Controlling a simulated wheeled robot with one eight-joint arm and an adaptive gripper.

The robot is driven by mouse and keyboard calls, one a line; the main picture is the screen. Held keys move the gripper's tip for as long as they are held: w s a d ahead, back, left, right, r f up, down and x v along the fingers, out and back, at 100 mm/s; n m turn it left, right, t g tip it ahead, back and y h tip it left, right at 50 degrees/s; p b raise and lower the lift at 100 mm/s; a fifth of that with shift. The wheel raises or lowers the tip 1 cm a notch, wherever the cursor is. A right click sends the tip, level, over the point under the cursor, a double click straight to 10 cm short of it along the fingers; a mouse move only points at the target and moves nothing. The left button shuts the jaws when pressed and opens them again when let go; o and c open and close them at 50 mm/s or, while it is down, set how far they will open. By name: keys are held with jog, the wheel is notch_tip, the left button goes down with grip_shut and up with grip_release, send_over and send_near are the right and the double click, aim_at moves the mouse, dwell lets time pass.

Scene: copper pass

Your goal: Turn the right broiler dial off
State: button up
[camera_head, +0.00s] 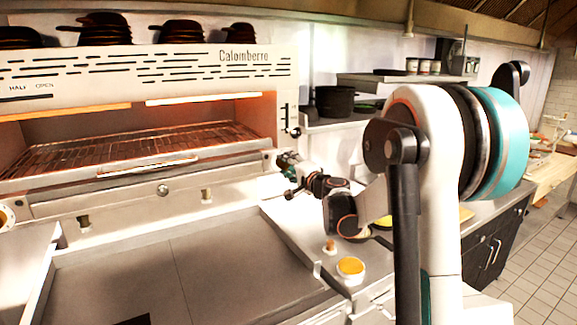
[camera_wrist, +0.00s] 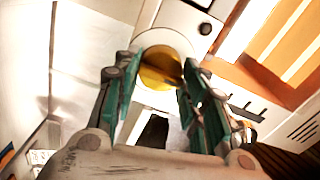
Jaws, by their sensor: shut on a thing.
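The broiler (camera_head: 200,75) stands at the left in the head view, with an orange glow inside above its grate. In the wrist view the right broiler dial (camera_wrist: 158,66) is a round brass-yellow knob on a pale round plate. My gripper (camera_wrist: 160,82) has its teal fingers on either side of the dial and is shut on it. In the head view my gripper (camera_head: 285,163) is at the broiler's lower right corner, and the dial is hidden there. Which way the dial points is not clear.
Another dial (camera_head: 5,217) shows at the left edge. Below the broiler is a wide flat griddle (camera_head: 165,275). A small yellow-filled cup (camera_head: 350,268) sits on the counter beneath my arm. A black pot (camera_head: 334,101) stands on a shelf behind.

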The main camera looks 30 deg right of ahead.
jog(key=o, duration=1.1)
jog(key=s, duration=1.2)
jog(key=shift+d, duration=0.2)
jog(key=shift+a, duration=0.1)
